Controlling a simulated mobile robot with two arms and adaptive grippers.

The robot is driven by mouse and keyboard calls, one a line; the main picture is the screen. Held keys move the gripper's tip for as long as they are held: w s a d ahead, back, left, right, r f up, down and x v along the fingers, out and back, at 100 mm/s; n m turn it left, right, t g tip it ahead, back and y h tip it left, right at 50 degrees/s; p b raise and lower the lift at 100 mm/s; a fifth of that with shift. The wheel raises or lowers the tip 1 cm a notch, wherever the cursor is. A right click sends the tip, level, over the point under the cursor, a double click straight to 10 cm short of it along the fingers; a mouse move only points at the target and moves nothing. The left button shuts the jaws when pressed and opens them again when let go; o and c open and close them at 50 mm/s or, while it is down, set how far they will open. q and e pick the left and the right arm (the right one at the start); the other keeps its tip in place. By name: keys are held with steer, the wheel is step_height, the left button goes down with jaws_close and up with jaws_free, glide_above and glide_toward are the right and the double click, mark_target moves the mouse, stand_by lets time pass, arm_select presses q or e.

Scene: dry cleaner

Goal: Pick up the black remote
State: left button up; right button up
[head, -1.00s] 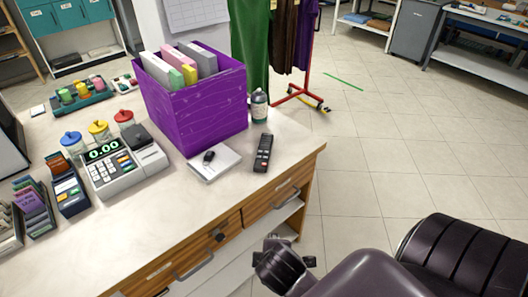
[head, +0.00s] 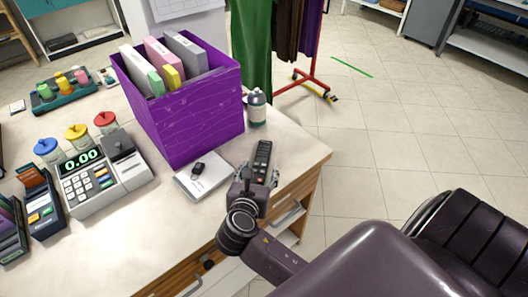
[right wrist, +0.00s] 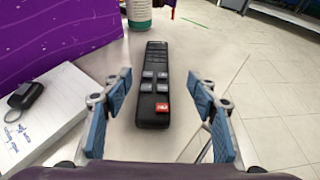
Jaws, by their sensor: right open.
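The black remote (head: 262,158) lies on the counter near its right end, to the right of a white notepad. In the right wrist view the remote (right wrist: 154,85) lies lengthwise ahead, between the lines of the two blue-padded fingers, with a red button at its near end. My right gripper (head: 257,180) is open and empty, at the near end of the remote in the head view. In the right wrist view its fingertips (right wrist: 160,85) stand apart on either side of the remote. My left gripper is in neither view.
A purple box (head: 190,110) of folders stands behind the notepad (head: 196,185), which bears a black key fob (head: 199,168). A bottle (head: 257,108) stands just beyond the remote. A cash register (head: 105,172) is at left. The counter's right edge is close to the remote.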

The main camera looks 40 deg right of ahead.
mark_target(261, 159)
steer(key=shift+w+d, duration=0.15)
steer(key=shift+x, duration=1.1)
steer(key=shift+w+d+f, duration=0.3)
steer(key=shift+w, duration=0.25)
steer(key=shift+w+d+f, duration=0.3)
steer(key=shift+w, duration=0.25)
steer(key=shift+x, duration=0.85)
steer(key=c, duration=1.3)
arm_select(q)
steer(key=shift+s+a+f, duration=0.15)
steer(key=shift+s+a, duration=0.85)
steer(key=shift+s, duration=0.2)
arm_select(e)
steer(key=shift+c, duration=0.3)
steer(key=shift+r, duration=0.15)
